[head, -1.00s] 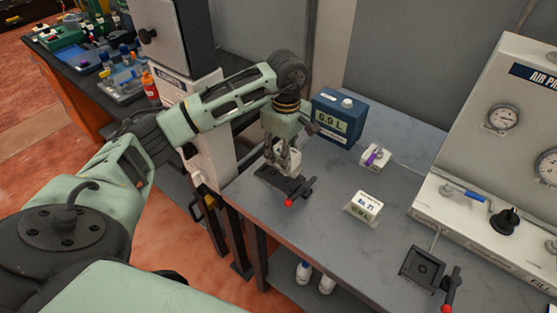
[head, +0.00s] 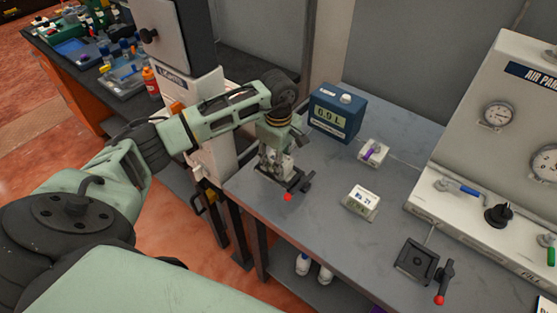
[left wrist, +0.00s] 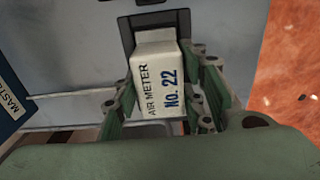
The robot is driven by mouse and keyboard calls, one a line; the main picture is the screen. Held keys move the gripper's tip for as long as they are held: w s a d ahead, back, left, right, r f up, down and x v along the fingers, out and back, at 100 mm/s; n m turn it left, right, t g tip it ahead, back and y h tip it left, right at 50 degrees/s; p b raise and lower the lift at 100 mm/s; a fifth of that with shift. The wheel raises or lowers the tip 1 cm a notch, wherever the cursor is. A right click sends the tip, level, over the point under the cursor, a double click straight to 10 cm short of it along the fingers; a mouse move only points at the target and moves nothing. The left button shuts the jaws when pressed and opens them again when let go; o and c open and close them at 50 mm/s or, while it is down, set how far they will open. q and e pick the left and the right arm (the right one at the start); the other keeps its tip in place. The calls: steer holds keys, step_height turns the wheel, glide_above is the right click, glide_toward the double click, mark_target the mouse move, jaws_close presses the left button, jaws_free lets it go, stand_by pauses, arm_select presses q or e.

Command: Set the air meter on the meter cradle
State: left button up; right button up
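The air meter, a white block marked No. 22 (left wrist: 160,80), is between the fingers of my left gripper (left wrist: 163,85). The fingers lie close along both its sides and appear shut on it. In the head view my left gripper (head: 275,163) is low over a black meter cradle (head: 293,182) with a red-tipped lever, at the bench's left end. The cradle's dark frame (left wrist: 130,37) shows just beyond the meter in the left wrist view. The fingers hide most of the contact, so I cannot tell whether the meter is seated. My right gripper is not in view.
A second meter marked No. 21 (head: 362,198) lies on the bench. A blue 6.9 L box (head: 335,113) and a small white block with a purple part (head: 373,152) stand behind. Another black cradle (head: 416,259) is in front of the air panel (head: 480,180).

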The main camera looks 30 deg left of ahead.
arm_select(q)
steer(key=o, duration=0.3)
steer(key=shift+r, duration=0.2)
step_height(320, 180, up, 12)
steer(key=p, duration=0.6)
